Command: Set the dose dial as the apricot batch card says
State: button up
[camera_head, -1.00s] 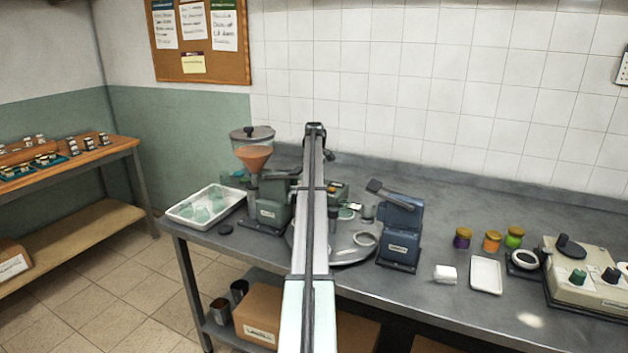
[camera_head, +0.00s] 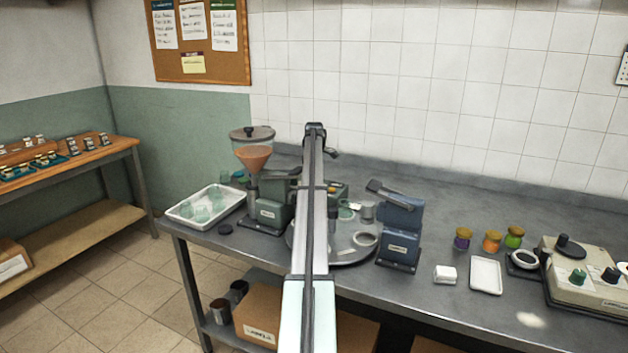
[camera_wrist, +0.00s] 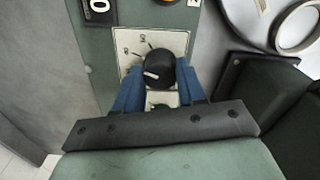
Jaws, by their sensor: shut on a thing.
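The dose dial (camera_wrist: 158,68) is a black round knob with a white pointer on a pale scale plate in the wrist view. Its pointer faces left and slightly down; the small scale numbers are hard to read. My gripper (camera_wrist: 160,86) is shut on the knob, with a blue finger at each side. In the head view my arm hides the dial and the gripper. Paper cards (camera_head: 194,20) hang on the corkboard (camera_head: 231,70). Their writing is too small to read, so I cannot tell which is the apricot batch card.
A green machine with a hopper (camera_head: 254,158) and a white tray (camera_head: 178,213) stand left of my arm. A round plate (camera_head: 345,252) and a blue device (camera_head: 400,232) stand right of it. Several lidded jars (camera_head: 492,242) and a control box (camera_head: 580,290) are farther right.

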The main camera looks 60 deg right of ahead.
jog(key=o, duration=1.1)
jog(key=shift+c, duration=0.2)
notch_tip(320, 180, up, 14)
jog(key=shift+f, duration=0.1)
dwell(0.3)
